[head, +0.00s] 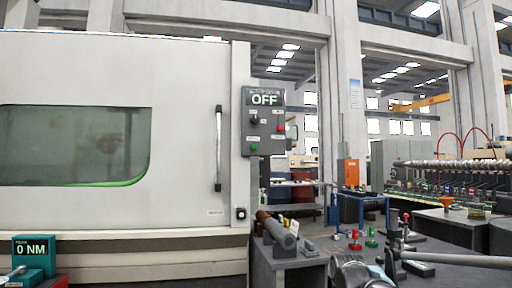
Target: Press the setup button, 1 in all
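A dark control panel (263,135) hangs on the right edge of the large pale machine (185,70). Its display (264,99) reads OFF, under a small heading too blurred to read surely. Another small black button or switch (240,212) sits lower on the machine front. The labels are too small to tell which one is the setup button.
The machine has a closed door with a window (75,146) and a vertical handle (218,148). A teal device (34,256) reading 0 NM stands at bottom left. Metal cylinders (278,232) and tools crowd the dark bench at right. An orange cabinet (348,173) stands behind.

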